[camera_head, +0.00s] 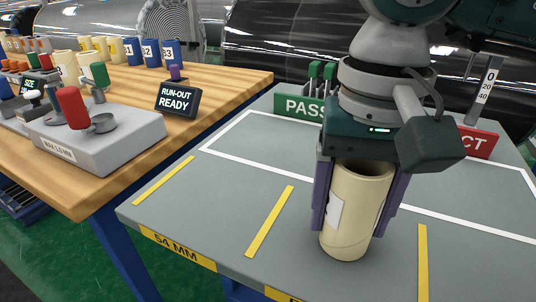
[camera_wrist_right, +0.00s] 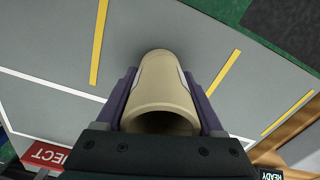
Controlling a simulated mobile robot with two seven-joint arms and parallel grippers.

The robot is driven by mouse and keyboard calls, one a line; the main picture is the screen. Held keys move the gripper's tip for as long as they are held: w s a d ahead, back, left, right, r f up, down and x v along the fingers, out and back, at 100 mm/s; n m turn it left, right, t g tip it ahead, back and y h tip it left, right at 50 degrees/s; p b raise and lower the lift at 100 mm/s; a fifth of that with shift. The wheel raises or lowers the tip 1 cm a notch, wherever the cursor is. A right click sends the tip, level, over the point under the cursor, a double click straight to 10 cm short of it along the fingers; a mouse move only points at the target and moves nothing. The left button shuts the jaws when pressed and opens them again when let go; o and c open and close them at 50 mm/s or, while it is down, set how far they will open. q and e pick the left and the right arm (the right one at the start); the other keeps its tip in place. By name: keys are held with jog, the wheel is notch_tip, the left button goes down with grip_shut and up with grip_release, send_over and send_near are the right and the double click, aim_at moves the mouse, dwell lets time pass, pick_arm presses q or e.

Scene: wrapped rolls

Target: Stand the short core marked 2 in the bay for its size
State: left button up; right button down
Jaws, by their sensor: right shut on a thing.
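A cream hollow core (camera_head: 346,232) with a white label stands upright between the fingers of my right gripper (camera_head: 352,212). The purple fingers are shut on its two sides, and its open top shows below the palm. I cannot read a number on it. In the right wrist view the core (camera_wrist_right: 163,85) sits between both fingers. Its lower end is at or just above the grey table (camera_head: 225,190), between two yellow strips; I cannot tell if it touches. The bay to the left has a yellow label, 54 MM (camera_head: 178,247). My left gripper is not in view.
A green PASS sign (camera_head: 298,105) and a red reject sign (camera_head: 480,142) stand at the back. A wooden bench (camera_head: 225,85) on the left holds a RUN-OUT READY display (camera_head: 178,99), a grey gauge block (camera_head: 95,140) and several cores. The 54 MM bay is empty.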

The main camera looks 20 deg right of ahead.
grip_release()
notch_tip(320, 180, up, 12)
jog(key=shift+r+p, duration=0.1)
jog(key=shift+p, duration=0.4)
dwell(0.4)
